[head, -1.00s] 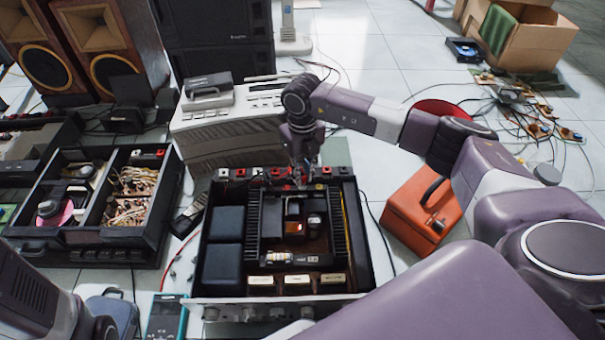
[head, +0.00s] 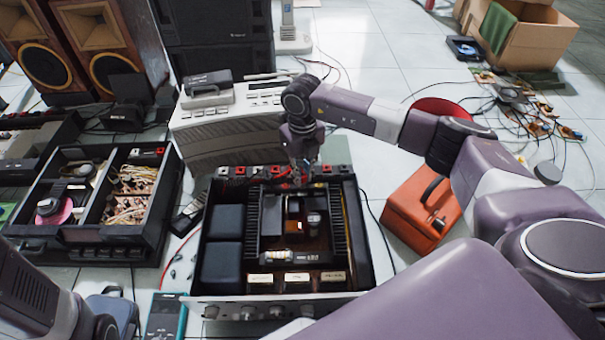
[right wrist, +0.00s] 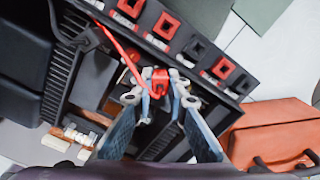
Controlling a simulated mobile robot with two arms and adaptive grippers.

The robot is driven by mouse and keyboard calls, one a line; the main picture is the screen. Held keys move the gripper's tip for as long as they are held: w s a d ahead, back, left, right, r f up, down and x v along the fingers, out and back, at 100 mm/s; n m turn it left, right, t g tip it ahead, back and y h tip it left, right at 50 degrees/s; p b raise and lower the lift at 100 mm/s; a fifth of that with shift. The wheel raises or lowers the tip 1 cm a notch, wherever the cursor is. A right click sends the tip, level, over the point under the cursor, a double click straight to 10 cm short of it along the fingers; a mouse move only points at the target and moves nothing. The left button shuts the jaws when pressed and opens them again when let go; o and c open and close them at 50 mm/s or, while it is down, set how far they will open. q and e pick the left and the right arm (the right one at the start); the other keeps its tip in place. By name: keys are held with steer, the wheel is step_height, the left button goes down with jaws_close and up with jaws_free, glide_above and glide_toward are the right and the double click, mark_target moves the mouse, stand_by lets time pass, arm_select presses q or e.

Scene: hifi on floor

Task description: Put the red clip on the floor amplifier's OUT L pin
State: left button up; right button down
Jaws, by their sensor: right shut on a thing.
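The floor amplifier (head: 217,299) is an open black chassis with a row of red and black terminals along its far edge. My right gripper (head: 301,180) points down over that edge. In the right wrist view, my right gripper (right wrist: 160,97) is shut on the red clip (right wrist: 160,80), held between its fingertips. A red wire (right wrist: 117,45) runs from the clip to the upper left. The terminal row (right wrist: 195,48) lies just beyond the clip, which appears apart from it. I cannot read which terminal is OUT L. My left gripper is out of view; only part of my left arm shows.
A light-grey device (head: 225,130) stands behind the amplifier. An orange case (head: 412,208) sits to its right and another open black unit (head: 85,255) to its left. Boards and cables lie at the far right. Tiled floor is clear at the upper middle.

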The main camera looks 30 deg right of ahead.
steer(key=shift+f, duration=0.1)
steer(key=c, duration=1.8)
jaws_free()
steer(key=shift+f, duration=0.1)
step_height(320, 180, up, 12)
steer(key=shift+r, duration=0.1)
